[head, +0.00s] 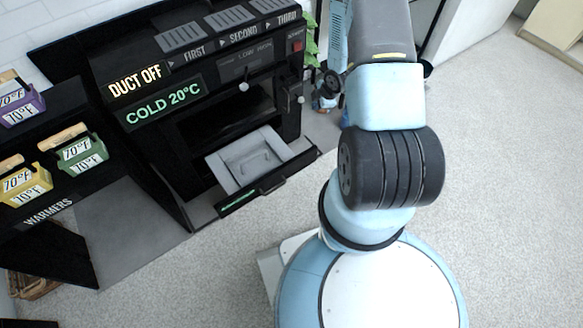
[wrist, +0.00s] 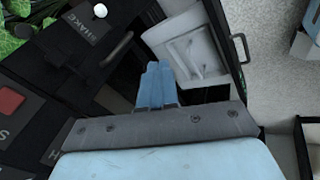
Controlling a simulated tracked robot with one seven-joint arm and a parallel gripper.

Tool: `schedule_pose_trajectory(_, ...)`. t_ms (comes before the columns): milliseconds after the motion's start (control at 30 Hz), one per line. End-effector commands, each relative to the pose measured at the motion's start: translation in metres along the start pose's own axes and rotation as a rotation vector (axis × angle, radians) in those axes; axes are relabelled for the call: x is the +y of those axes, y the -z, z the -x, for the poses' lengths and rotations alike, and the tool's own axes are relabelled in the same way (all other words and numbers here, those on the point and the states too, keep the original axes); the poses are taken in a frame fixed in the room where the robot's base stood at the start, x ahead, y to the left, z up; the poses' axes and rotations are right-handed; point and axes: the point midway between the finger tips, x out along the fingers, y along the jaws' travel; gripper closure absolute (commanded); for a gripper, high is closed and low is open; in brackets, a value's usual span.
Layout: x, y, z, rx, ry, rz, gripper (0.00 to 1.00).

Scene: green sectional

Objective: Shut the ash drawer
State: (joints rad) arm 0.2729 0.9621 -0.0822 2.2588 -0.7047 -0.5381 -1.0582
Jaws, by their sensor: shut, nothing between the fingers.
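The ash drawer (head: 302,160) stands pulled out from the lower front of the black stove (head: 145,75). It holds a pale grey tray with a raised shape inside. A dark handle runs along the drawer's front edge. In the wrist view the open drawer (wrist: 222,45) shows at upper right, with its handle at its right side. My gripper (wrist: 158,68) is shut and empty, with its blue fingers together. In that picture the fingertips lie just left of the tray; I cannot tell whether they touch it. The gripper is not clearly visible in the head view.
Signs on the stove read "DUCT OFF" and "COLD 20°C". Warmers with purple, green (head: 85,152) and yellow (head: 28,188) containers stand at left. A green plant (head: 310,45) is behind the stove's right side. Pale floor is clear in front of the drawer and at right.

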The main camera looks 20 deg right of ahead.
Motion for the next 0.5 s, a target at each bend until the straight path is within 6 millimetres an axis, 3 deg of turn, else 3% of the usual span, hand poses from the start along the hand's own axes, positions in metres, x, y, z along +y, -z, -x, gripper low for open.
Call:
schedule_pose_trajectory(200, -0.059, -0.004, -0.049, 0.092, 0.027, 0.08, 1.0)
schedule_pose_trajectory(500, -0.146, 0.002, -0.098, 0.236, 0.036, 0.17, 1.0)
